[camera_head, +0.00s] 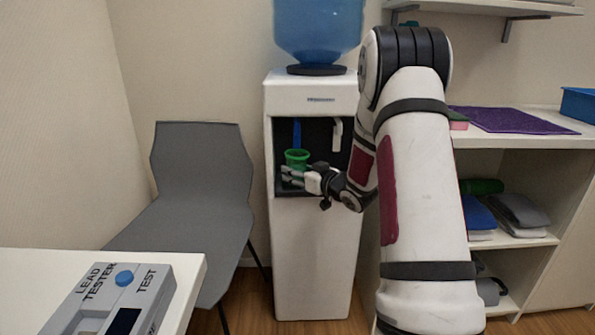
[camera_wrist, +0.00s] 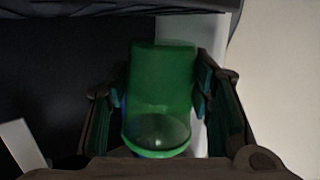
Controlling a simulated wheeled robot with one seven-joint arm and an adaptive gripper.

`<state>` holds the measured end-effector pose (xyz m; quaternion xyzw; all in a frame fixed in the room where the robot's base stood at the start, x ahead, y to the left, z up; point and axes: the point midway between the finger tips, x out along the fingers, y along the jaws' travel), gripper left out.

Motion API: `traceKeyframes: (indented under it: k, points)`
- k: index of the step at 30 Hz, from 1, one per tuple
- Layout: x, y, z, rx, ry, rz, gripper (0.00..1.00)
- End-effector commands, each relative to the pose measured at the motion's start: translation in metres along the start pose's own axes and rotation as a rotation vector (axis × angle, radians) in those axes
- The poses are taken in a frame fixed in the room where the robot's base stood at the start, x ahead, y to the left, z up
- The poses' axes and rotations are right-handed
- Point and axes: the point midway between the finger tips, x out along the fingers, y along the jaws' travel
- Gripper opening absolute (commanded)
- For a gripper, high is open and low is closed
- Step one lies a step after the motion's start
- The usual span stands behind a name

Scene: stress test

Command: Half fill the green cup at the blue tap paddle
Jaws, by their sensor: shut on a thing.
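The green cup (camera_head: 297,157) is in the dispenser's dark recess, just below the blue tap paddle (camera_head: 297,133). My gripper (camera_head: 291,176) reaches in from the right and is shut on the cup. In the wrist view the green cup (camera_wrist: 160,95) sits between the two fingers of my gripper (camera_wrist: 160,100), with its rim toward the camera. The cup looks upright in the head view. A small round bright patch shows inside the cup; I cannot tell how much water it holds. The white water dispenser (camera_head: 313,250) carries a blue bottle (camera_head: 318,28) on top.
A white tap paddle (camera_head: 337,133) hangs right of the blue one. A grey chair (camera_head: 200,190) stands left of the dispenser. A lead tester (camera_head: 115,300) lies on the white table (camera_head: 185,262) in front. Shelves (camera_head: 560,135) with a purple mat (camera_head: 510,120) stand at right.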

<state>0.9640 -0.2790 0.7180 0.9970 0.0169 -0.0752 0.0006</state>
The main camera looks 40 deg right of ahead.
Motion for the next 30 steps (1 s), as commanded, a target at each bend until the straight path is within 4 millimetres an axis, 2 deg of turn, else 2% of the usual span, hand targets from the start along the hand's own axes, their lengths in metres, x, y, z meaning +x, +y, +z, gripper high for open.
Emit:
traceKeyframes:
  k: [24,30]
  points:
    - [-0.002,-0.002,0.0,-0.001,0.001,0.0,0.36]
    - [-0.015,-0.011,0.002,0.0,0.001,0.0,0.36]
